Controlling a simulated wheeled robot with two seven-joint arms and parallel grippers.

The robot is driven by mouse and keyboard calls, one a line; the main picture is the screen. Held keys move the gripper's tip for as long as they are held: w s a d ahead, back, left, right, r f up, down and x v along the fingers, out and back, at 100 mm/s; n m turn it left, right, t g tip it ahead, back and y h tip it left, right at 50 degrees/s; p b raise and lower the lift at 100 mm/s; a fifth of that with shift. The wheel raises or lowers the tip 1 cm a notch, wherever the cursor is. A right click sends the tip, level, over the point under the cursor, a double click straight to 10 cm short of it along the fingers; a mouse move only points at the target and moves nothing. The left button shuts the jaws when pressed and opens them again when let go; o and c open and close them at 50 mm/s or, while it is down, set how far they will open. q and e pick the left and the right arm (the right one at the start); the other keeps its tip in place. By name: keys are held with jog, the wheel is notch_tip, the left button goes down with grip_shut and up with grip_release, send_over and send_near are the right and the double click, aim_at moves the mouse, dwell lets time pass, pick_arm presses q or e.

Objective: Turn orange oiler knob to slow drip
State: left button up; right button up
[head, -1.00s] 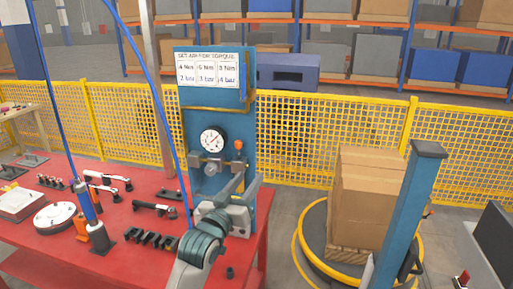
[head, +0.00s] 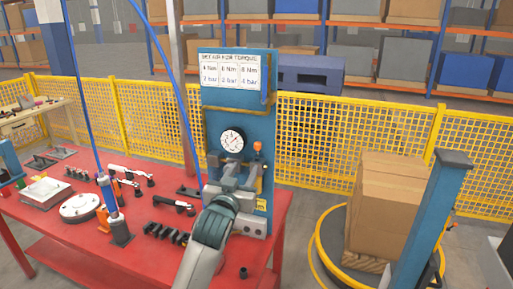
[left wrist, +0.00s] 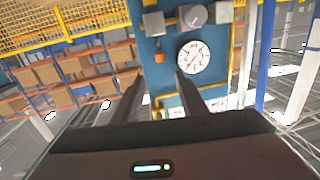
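The orange oiler knob (head: 258,147) sits on the blue panel (head: 240,120), just right of the round white gauge (head: 232,141). In the left wrist view, which appears upside down, the orange knob (left wrist: 159,57) is left of the gauge (left wrist: 193,57), beyond the fingers and apart from them. My left gripper (head: 242,172) is in front of the panel, below the gauge and knob, hiding part of the fittings there. Its two fingers stand apart with nothing between them in the left wrist view (left wrist: 160,92). My right gripper is not in view.
A red table (head: 60,228) carries several tools and a white round part (head: 80,207). A torque chart (head: 229,71) tops the panel. A blue hose (head: 180,90) hangs in front, left of it. Cartons (head: 388,205) and a blue post (head: 430,225) stand right.

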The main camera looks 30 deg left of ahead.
aim_at(257, 146)
pick_arm(q)
jog(key=p+x, duration=0.5)
jog(key=x, duration=1)
jog(key=shift+s+a+r, duration=0.1)
jog(key=shift+w+a, duration=0.2)
jog(key=shift+w, duration=0.25)
jog(key=c, duration=0.9)
jog(key=shift+p, duration=0.3)
grip_shut()
